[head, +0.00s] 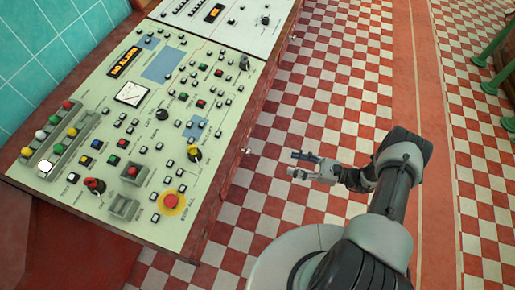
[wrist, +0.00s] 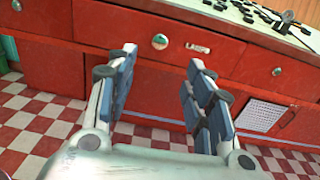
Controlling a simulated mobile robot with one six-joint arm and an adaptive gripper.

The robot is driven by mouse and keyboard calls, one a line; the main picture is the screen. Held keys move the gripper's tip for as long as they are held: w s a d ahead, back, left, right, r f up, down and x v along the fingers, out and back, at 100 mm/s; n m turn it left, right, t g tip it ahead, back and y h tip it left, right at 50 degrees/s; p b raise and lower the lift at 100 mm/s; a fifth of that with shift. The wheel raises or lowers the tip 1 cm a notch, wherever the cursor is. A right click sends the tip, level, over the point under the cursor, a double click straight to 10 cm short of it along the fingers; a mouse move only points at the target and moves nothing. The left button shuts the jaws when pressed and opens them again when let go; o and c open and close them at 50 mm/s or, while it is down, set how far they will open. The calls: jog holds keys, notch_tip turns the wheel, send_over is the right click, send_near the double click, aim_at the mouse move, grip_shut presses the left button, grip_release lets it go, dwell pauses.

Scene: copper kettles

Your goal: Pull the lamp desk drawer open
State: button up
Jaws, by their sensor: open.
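The lamp desk (head: 140,150) is a red desk with a pale sloped panel of lamps, buttons and switches at the left of the head view. That drawer looks shut. My gripper (head: 293,164) is open and empty, in front of the desk and apart from it. In the wrist view its two fingers (wrist: 158,72) point at the drawer front, with the knob beyond the gap between them.
Other round knobs (wrist: 277,71) (wrist: 17,5) sit to either side on the red front. A white vent grille (wrist: 262,115) is low at the right. The red and white checkered floor (head: 300,110) beside the desk is clear. Green railings (head: 490,60) stand at the far right.

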jog(key=x, duration=1.7)
jog(key=shift+f+b, duration=0.25)
jog(key=shift+b, duration=0.2)
jog(key=shift+w+a, duration=0.1)
jog(key=shift+c, duration=0.2)
grip_shut()
